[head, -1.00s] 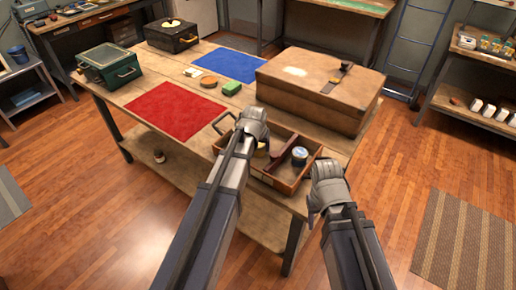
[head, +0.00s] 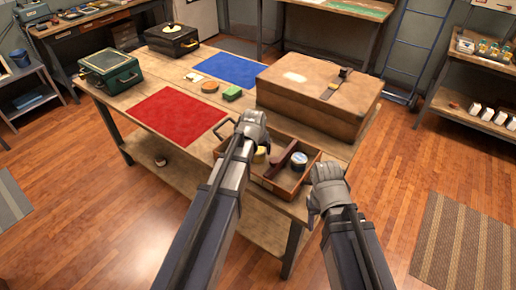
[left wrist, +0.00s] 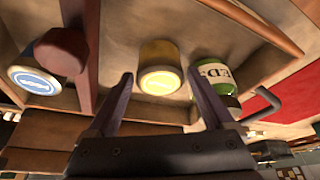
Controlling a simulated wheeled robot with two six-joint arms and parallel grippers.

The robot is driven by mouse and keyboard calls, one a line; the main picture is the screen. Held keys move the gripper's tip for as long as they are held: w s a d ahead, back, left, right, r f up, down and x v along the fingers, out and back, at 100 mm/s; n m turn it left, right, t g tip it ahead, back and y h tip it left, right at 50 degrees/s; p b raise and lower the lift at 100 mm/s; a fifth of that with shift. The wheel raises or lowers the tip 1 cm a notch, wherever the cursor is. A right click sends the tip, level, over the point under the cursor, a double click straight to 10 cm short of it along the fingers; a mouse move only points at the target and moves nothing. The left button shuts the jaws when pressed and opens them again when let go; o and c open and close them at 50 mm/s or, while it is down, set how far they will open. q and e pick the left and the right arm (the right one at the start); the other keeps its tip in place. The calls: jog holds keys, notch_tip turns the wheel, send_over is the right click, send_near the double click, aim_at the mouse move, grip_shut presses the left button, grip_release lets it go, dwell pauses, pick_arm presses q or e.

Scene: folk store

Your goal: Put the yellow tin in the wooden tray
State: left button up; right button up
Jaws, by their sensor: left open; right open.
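The yellow tin (left wrist: 160,68) stands in the wooden tray (left wrist: 250,25), between the tray's dark central bar and a green labelled container (left wrist: 212,76). The tin (head: 259,155) also shows in the head view, partly behind my left gripper (head: 253,128). In the left wrist view, my left gripper (left wrist: 160,76) is open, with its fingertips apart on either side of the tin and no clear contact. My right gripper (head: 328,188) is near the right end of the tray (head: 284,190), with its fingertips hidden from the head camera.
A blue-and-white tin (head: 299,160) stands in the tray's right part. A large brown case (head: 315,90) is behind the tray.

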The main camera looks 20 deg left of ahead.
pick_arm(q)
jog(key=p+v, duration=0.8)
jog(key=v, duration=0.2)
jog(key=s+d+f+m+g, duration=0.1)
jog(key=s+d+m+g, duration=0.1)
jog(key=s+d, duration=0.4)
jog(key=s+d+f+m+g, duration=0.1)
jog(key=s+d+m+g, duration=0.2)
jog(key=s, duration=1)
jog(key=d, duration=0.3)
jog(key=shift+d+y, duration=0.35)
jog(key=shift+y, duration=0.05)
pick_arm(e)
notch_tip(320, 180, up, 9)
pick_arm(q)
jog(key=shift+s, duration=0.1)
pick_arm(e)
jog(key=shift+f, duration=0.1)
